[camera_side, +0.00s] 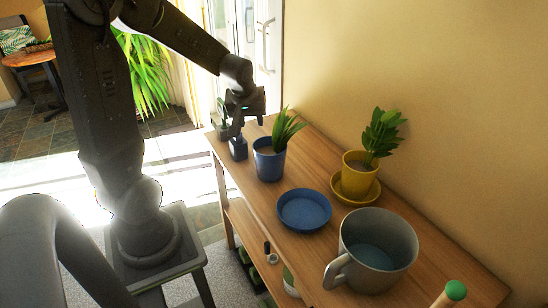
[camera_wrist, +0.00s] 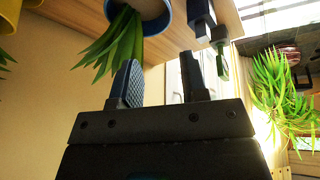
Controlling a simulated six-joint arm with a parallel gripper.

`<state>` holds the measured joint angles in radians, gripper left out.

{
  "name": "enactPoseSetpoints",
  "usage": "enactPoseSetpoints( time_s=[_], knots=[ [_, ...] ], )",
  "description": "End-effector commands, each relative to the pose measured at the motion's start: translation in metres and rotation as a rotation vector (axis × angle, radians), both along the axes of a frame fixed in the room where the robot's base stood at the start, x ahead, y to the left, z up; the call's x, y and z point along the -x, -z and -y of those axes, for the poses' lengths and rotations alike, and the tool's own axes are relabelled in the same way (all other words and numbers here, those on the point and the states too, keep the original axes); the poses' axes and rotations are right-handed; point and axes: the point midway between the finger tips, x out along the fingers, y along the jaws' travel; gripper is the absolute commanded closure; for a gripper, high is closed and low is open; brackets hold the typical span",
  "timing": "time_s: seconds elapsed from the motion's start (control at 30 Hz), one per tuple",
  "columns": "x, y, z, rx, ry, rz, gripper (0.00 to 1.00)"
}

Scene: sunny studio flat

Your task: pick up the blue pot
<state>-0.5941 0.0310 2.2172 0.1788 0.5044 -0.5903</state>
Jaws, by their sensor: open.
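The blue pot (camera_side: 268,163) stands upright on the wooden table, with a spiky green plant (camera_side: 289,128) in it. In the wrist view the pot's blue rim (camera_wrist: 165,20) shows at the top edge, with the leaves (camera_wrist: 115,45) hanging into view beside one finger. My gripper (camera_side: 248,117) is open and empty, above and slightly left of the pot in the side view. Its two fingers also show in the wrist view (camera_wrist: 158,65), apart from each other with nothing between them. Most of the pot is outside the wrist view.
A small dark blue object (camera_side: 238,148) stands close left of the pot, with a small plant (camera_side: 221,118) behind it. A blue saucer (camera_side: 304,211), a yellow pot (camera_side: 355,180) on a yellow saucer (camera_side: 341,194) and a grey jug (camera_side: 376,275) stand nearer the camera. A wall borders the table's right.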

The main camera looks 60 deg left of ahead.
Motion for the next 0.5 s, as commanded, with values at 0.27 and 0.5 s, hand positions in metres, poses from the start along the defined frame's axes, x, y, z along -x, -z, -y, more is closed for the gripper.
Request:
enactPoseSetpoints(
  time_s=[0.27, 0.5],
  knots=[
    [-0.008, 0.036, -0.016, 0.007, -0.023, -0.004, 0.59],
    [-0.019, 0.073, -0.027, 0.004, -0.021, -0.001, 0.59]
  ],
)
